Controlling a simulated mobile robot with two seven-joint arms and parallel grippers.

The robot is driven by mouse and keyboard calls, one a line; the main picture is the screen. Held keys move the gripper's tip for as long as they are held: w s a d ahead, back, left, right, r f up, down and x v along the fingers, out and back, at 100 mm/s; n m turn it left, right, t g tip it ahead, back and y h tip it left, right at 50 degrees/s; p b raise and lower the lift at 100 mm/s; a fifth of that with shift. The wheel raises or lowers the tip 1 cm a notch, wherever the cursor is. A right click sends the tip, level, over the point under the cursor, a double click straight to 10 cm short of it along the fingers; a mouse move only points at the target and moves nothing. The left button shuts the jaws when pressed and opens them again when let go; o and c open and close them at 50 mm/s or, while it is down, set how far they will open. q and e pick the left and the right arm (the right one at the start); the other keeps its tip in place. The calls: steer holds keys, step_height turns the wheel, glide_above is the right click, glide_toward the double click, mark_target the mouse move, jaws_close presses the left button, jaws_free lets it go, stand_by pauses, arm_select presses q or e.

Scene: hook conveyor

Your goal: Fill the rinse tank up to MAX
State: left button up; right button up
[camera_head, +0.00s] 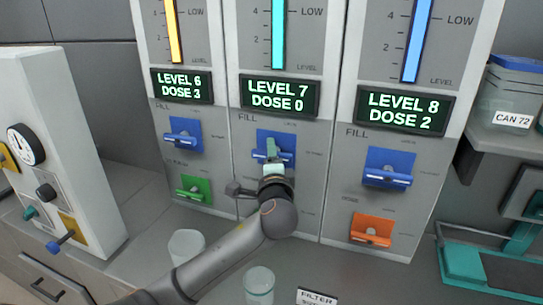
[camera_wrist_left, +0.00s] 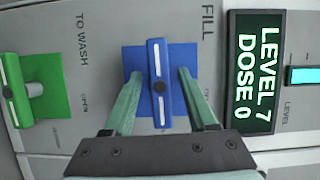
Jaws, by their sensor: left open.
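Three grey tank panels show lit displays: LEVEL 6 DOSE 3 (camera_head: 182,87), LEVEL 7 DOSE 0 (camera_head: 278,95) and LEVEL 8 DOSE 2 (camera_head: 403,109). Their level bars are yellow (camera_head: 173,30), teal (camera_head: 278,35) and blue (camera_head: 418,42). No MAX mark or readable rinse label shows. My left gripper (camera_head: 272,157) is at the middle panel's blue FILL handle (camera_head: 286,154). In the left wrist view its two open fingers (camera_wrist_left: 160,75) lie on either side of the blue handle's bar (camera_wrist_left: 158,105); contact is unclear. My right gripper is not in view.
A green handle (camera_wrist_left: 34,90) labelled TO WASH is below the middle FILL handle. Other handles are blue (camera_head: 183,136), (camera_head: 388,172), green (camera_head: 194,190) and orange (camera_head: 371,231). Two clear cups (camera_head: 187,245), (camera_head: 259,284) stand on the counter. A gauge box (camera_head: 65,150) stands left.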

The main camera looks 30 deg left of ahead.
arm_select(q)
jaws_close()
stand_by(0.3)
stand_by(0.3)
steer(key=n+g+h+p, duration=0.1)
steer(key=n+p, duration=0.2)
steer(key=p, duration=0.1)
steer(key=shift+r+n, duration=0.15)
steer(key=shift+n, duration=0.25)
steer(key=shift+n+h+p, duration=0.6)
steer(key=shift+n+p, duration=0.3)
steer(key=shift+p, duration=0.05)
steer(key=shift+f, duration=0.2)
jaws_free()
